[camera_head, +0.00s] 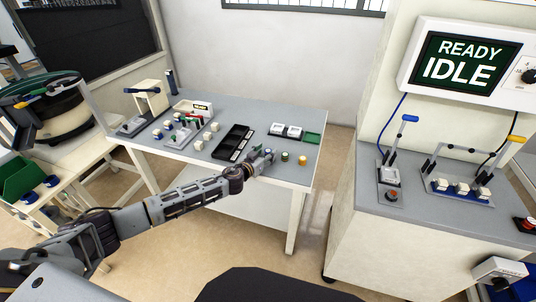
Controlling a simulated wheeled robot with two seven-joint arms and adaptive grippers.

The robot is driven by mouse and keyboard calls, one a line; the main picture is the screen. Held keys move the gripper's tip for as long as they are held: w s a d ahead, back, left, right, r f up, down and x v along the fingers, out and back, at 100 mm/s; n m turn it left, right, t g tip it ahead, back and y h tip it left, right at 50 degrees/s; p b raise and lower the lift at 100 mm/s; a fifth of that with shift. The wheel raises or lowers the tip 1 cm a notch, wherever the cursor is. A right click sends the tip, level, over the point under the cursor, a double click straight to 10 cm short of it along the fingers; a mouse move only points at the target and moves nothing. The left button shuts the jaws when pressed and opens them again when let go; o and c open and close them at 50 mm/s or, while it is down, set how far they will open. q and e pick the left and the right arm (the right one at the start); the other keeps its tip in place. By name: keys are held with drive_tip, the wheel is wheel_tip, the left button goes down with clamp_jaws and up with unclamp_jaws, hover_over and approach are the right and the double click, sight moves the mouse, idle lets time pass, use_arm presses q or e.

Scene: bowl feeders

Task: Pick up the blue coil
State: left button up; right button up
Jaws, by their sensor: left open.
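My left arm reaches in from the lower left to the front edge of the grey table. My left gripper (264,159) is open at the table's front right. A small blue coil (268,151) shows right at its fingertips, partly hidden by them. It is too small to tell whether the fingers touch it or stand around it. My right gripper is not in view.
A black tray (232,140) lies just left of the gripper. Behind are white blocks on a dark base (287,131) and a green tray (312,138). Several white cubes and a fixture (150,97) stand left. A cabinet with levers (397,140) stands right, across a floor gap.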

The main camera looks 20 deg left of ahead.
use_arm(q)
drive_tip(key=shift+w, duration=0.1)
drive_tip(key=shift+c, duration=0.4)
drive_tip(key=c, duration=1)
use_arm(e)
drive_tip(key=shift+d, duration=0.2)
use_arm(q)
drive_tip(key=shift+r, duration=0.1)
drive_tip(key=shift+r, duration=0.4)
drive_tip(key=shift+r+p, duration=0.45)
drive_tip(key=shift+r, duration=0.15)
drive_tip(key=shift+r+p, duration=1)
drive_tip(key=shift+r, duration=2.85)
drive_tip(key=shift+c, duration=0.2)
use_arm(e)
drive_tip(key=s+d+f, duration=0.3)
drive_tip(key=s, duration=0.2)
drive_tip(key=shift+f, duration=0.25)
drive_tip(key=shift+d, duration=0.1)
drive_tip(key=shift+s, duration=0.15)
